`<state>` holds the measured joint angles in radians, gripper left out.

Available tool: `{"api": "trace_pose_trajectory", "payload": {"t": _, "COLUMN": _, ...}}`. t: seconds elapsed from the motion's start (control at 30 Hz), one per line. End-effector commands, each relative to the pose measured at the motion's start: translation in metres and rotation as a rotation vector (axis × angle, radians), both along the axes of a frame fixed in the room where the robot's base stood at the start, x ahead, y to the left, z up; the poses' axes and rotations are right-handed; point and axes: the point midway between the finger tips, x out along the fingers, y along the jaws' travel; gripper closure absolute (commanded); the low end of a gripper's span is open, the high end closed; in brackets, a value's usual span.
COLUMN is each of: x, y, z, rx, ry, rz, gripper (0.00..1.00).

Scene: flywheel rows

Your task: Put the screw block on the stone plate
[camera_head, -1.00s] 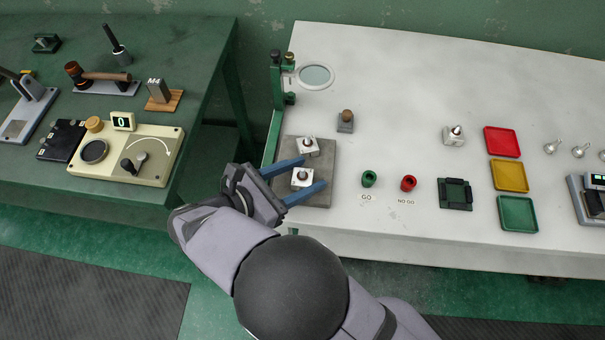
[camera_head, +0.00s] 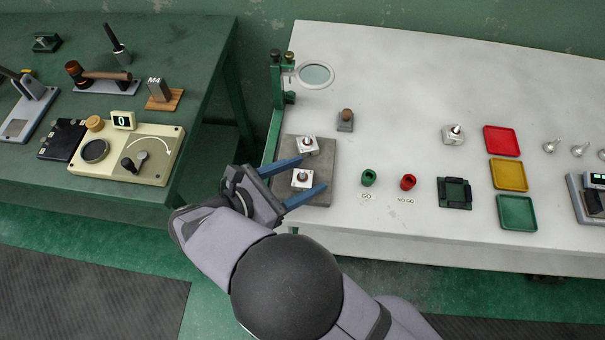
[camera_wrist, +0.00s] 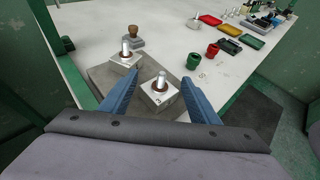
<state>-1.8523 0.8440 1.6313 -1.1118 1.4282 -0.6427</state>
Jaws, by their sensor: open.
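Two pale metal blocks, each with an upright screw, sit on the grey stone plate (camera_head: 318,201) at the left end of the white table. The nearer screw block (camera_head: 301,180) lies between the fingers of my gripper (camera_head: 313,173), which is open; the fingers appear apart from it. The farther screw block (camera_head: 307,146) is just beyond the upper finger. In the wrist view, the nearer block (camera_wrist: 158,95) shows between the blue fingers and the farther block (camera_wrist: 125,62) beyond the left finger. A third similar screw block (camera_head: 454,135) stands on the table to the right.
A green ring (camera_head: 369,178) and a red ring (camera_head: 408,182) stand right of the plate. A dark green fixture (camera_head: 455,193) and red (camera_head: 502,141), yellow (camera_head: 509,175) and green (camera_head: 517,213) trays lie farther right. A magnifier (camera_head: 314,74) stands behind.

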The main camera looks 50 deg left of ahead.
Motion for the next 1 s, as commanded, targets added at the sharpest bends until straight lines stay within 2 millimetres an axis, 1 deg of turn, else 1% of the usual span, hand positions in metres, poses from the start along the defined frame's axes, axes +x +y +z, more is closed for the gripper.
{"api": "trace_pose_trajectory", "payload": {"t": 0.23, "x": -0.025, "y": 0.001, "z": 0.012, "rx": 0.000, "ry": 0.000, "rz": 0.003, "gripper": 0.44}}
{"api": "trace_pose_trajectory", "payload": {"t": 0.4, "x": -0.034, "y": 0.000, "z": 0.015, "rx": -0.001, "ry": 0.000, "rz": 0.001, "gripper": 0.44}}
{"api": "trace_pose_trajectory", "payload": {"t": 0.77, "x": -0.035, "y": 0.000, "z": 0.014, "rx": -0.001, "ry": 0.000, "rz": 0.000, "gripper": 0.44}}
{"api": "trace_pose_trajectory", "payload": {"t": 0.87, "x": -0.034, "y": 0.001, "z": 0.017, "rx": 0.002, "ry": 0.003, "rz": -0.001, "gripper": 0.44}}
{"api": "trace_pose_trajectory", "payload": {"t": 0.93, "x": -0.031, "y": 0.002, "z": 0.024, "rx": 0.007, "ry": 0.011, "rz": -0.004, "gripper": 0.44}}
{"api": "trace_pose_trajectory", "payload": {"t": 1.0, "x": -0.020, "y": -0.004, "z": 0.021, "rx": 0.012, "ry": 0.025, "rz": -0.040, "gripper": 0.44}}
